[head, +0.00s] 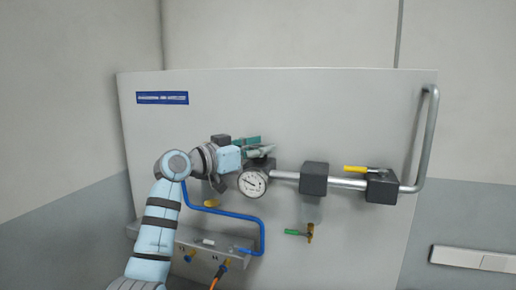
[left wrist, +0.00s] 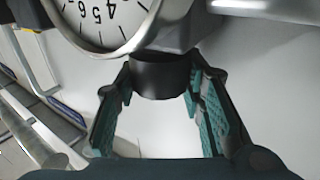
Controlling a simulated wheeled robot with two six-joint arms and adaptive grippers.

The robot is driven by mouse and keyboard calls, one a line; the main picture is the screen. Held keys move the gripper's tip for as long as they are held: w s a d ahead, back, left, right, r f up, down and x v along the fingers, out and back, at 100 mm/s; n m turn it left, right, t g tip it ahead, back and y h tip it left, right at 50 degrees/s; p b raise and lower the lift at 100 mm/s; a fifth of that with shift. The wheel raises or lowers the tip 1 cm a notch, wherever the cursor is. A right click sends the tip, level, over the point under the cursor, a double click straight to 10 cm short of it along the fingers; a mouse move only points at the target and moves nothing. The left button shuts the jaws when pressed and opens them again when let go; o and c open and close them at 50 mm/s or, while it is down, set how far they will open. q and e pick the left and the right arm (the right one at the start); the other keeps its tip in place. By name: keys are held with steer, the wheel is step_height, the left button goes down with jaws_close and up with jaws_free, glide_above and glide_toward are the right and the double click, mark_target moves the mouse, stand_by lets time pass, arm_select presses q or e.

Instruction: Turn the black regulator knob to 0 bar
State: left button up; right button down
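The black regulator knob (left wrist: 160,78) shows in the left wrist view as a short dark cylinder against the grey regulator body. In the head view the knob is mostly hidden by my left gripper (head: 262,149), which reaches in from the left just above the round gauge (head: 253,183). In the left wrist view, the teal-padded fingers of my left gripper (left wrist: 160,88) stand on both sides of the knob and appear to press on its edges. The gauge dial (left wrist: 100,18) is partly cut off there; its needle's reading is too small to tell. My right gripper is out of view.
A pipe (head: 345,183) runs right from the gauge through a dark block (head: 314,178) to a yellow-handled valve (head: 356,169). A green-handled valve (head: 297,232) hangs below. A blue hose (head: 236,215) bends under my left gripper.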

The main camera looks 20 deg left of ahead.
arm_select(q)
steer(key=c, duration=0.4)
steer(key=shift+c, duration=0.2)
steer(key=shift+n+y, duration=0.3)
steer(key=shift+y, duration=0.1)
steer(key=n+t+y, duration=0.1)
steer(key=n+y, duration=0.2)
steer(key=y, duration=0.1)
steer(key=n+t+y, duration=0.2)
steer(key=n+y, duration=0.1)
steer(key=y, duration=0.1)
steer(key=shift+d+y, duration=0.15)
steer(key=shift+y, duration=0.25)
steer(key=n+y, duration=0.2)
steer(key=y, duration=0.1)
steer(key=n+g+y, duration=0.1)
steer(key=n+y, duration=0.1)
steer(key=y, duration=0.2)
steer(key=shift+n, duration=0.3)
steer(key=shift+n+g+y, duration=1.7)
steer(key=shift+n+y, duration=0.2)
steer(key=shift+y, duration=0.7)
steer(key=o, duration=1.2)
